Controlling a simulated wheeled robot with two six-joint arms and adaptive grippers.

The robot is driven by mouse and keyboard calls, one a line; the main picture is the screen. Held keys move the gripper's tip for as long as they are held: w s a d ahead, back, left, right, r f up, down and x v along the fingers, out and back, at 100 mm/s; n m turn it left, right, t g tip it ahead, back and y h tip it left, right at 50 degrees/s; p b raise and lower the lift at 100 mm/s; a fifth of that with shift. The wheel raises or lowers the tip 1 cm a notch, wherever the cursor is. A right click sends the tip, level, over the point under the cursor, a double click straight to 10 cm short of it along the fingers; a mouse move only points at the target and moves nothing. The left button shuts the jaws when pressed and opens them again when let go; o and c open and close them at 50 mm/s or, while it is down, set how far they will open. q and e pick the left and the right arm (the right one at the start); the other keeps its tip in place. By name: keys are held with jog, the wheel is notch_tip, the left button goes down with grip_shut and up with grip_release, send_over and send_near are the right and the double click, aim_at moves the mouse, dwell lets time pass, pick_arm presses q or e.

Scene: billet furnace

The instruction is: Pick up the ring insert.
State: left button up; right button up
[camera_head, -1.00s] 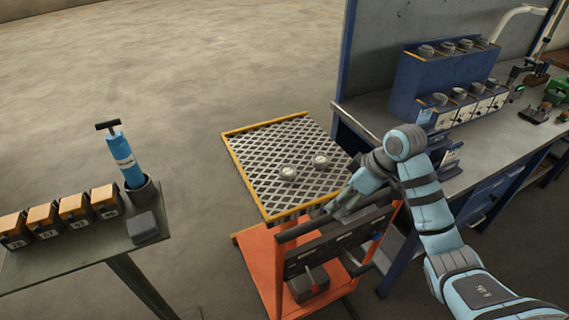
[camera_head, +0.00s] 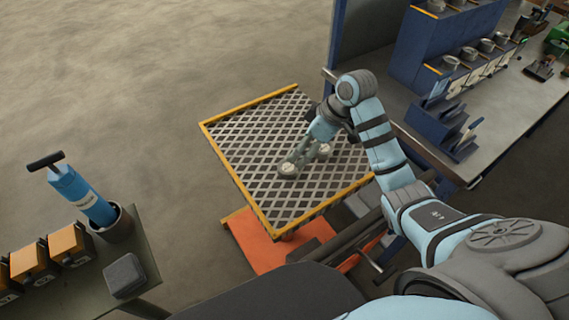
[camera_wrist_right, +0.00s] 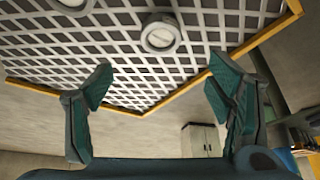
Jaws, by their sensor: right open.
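Two small pale round pieces lie on the mesh-topped tray (camera_head: 262,190) with a yellow rim; either could be the ring insert, and I cannot tell which. One piece (camera_head: 288,170) is nearer the left, and the other (camera_head: 323,150) is partly hidden by my gripper. My right gripper (camera_head: 302,156) is over the tray close to both pieces. In the right wrist view its fingers (camera_wrist_right: 160,88) are spread and empty. One round piece (camera_wrist_right: 160,36) lies ahead, centred between them, and the other (camera_wrist_right: 72,5) is cut off at the top edge. My left gripper is out of view.
The tray sits on an orange cart (camera_head: 252,238). A blue bench (camera_head: 485,135) with racks of rings stands to the right. A table at lower left holds orange-topped boxes (camera_head: 70,243), a blue pump (camera_head: 82,195) in a cup and a dark block (camera_head: 125,275).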

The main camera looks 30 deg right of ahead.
aim_at(289, 166)
jog(key=b+x, duration=0.1)
jog(key=x, duration=0.9)
jog(key=shift+d+f, duration=0.1)
jog(key=shift+f, duration=0.3)
jog(key=shift+s, duration=0.15)
jog(key=shift+r, duration=0.1)
jog(key=shift+c, duration=1.3)
jog(key=c, duration=1.3)
jog(key=shift+c, duration=0.9)
jog(key=shift+r, duration=0.15)
